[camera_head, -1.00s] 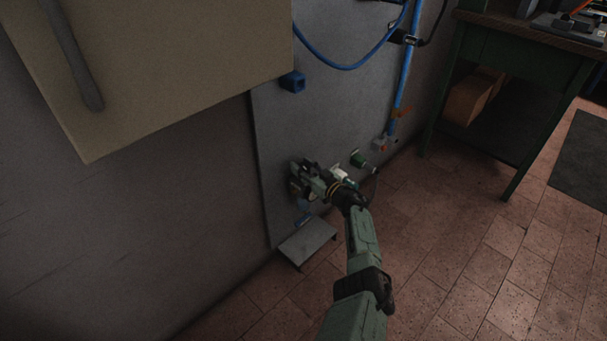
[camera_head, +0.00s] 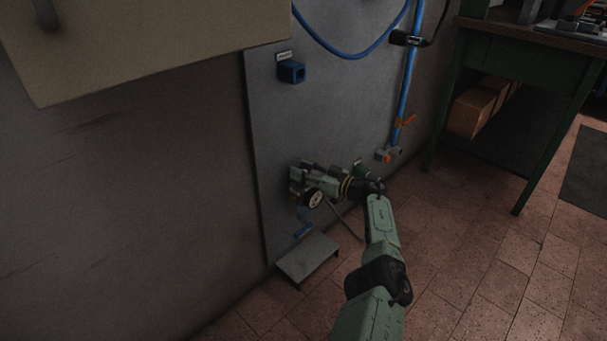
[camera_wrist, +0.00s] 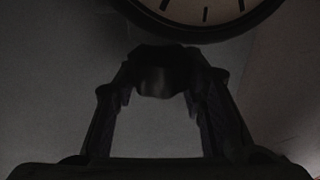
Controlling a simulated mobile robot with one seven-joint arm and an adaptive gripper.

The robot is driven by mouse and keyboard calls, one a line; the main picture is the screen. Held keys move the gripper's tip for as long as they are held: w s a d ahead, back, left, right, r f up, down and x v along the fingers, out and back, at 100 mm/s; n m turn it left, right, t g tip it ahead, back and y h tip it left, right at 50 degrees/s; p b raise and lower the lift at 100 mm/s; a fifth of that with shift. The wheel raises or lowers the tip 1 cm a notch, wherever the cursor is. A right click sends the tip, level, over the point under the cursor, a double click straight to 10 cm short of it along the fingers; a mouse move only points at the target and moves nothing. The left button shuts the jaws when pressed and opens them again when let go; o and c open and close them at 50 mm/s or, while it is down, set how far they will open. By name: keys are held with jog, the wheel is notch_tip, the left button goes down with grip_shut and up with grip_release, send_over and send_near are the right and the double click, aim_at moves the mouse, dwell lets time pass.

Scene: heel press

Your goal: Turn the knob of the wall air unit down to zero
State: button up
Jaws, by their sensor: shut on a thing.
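The wall air unit is low on a grey wall panel, and my gripper (camera_head: 302,180) covers most of it in the head view. Its round gauge (camera_head: 314,199) with a pale face shows just below my gripper. In the wrist view, part of the gauge (camera_wrist: 200,10) fills the top edge, with dark tick marks; no needle shows. The dark knob (camera_wrist: 163,75) sits between the two fingers of my gripper (camera_wrist: 163,92), which is shut on it. The knob's setting is too dark to read.
The grey panel (camera_head: 270,130) carries a blue socket (camera_head: 291,72) and a blue pipe with an orange-handled valve (camera_head: 405,121). A small grey step (camera_head: 307,258) stands below the unit. A beige cabinet (camera_head: 140,50) juts out above left. A green workbench (camera_head: 520,60) stands right.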

jog(key=shift+r, duration=0.15)
jog(key=o, duration=0.9)
jog(key=shift+a, duration=0.1)
jog(key=v, duration=1.2)
jog(key=shift+s, duration=0.1)
